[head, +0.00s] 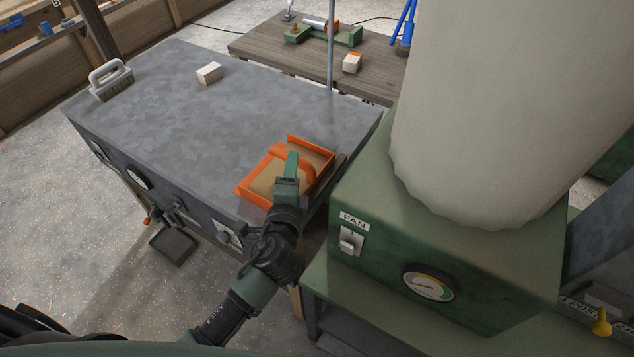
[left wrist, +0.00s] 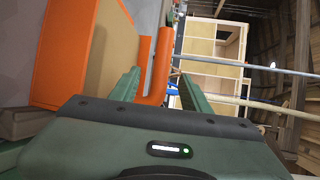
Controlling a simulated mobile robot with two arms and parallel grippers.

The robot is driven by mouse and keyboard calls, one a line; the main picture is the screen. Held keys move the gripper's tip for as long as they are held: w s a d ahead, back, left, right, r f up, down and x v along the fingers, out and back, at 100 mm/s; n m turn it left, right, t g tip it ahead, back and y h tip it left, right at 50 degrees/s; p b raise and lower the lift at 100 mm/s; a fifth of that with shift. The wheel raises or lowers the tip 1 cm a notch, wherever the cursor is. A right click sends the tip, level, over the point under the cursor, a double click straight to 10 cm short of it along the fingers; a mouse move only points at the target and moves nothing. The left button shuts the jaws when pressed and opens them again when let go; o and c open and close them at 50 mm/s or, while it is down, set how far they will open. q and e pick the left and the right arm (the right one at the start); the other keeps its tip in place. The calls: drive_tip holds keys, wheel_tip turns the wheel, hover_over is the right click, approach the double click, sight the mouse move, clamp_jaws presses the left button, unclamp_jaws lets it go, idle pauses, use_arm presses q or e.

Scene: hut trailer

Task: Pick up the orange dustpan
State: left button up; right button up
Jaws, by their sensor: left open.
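The orange dustpan (head: 251,193) lies on the grey metal table top near its right front corner, with tan dust or an inner tan surface showing in it. My left gripper (head: 291,165) is over the dustpan in the head view, its green fingers at the orange handle. In the left wrist view the orange handle (left wrist: 156,70) stands between the two open fingers (left wrist: 155,85), and the dustpan's orange side (left wrist: 62,50) fills the left. I cannot tell whether the fingers touch the handle. My right gripper is not in view.
A green fan unit (head: 450,260) with a large pale bag (head: 500,110) stands close on the right. A wooden bench (head: 300,55) is behind.

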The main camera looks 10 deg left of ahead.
use_arm(q)
drive_tip(key=x, duration=0.2)
drive_tip(key=p+x, duration=0.1)
drive_tip(key=x, duration=0.1)
drive_tip(key=a+x, duration=0.1)
drive_tip(key=x, duration=0.2)
drive_tip(key=shift+s+r, duration=0.1)
drive_tip(key=shift+w, duration=0.3)
clamp_jaws()
drive_tip(key=shift+w, duration=0.1)
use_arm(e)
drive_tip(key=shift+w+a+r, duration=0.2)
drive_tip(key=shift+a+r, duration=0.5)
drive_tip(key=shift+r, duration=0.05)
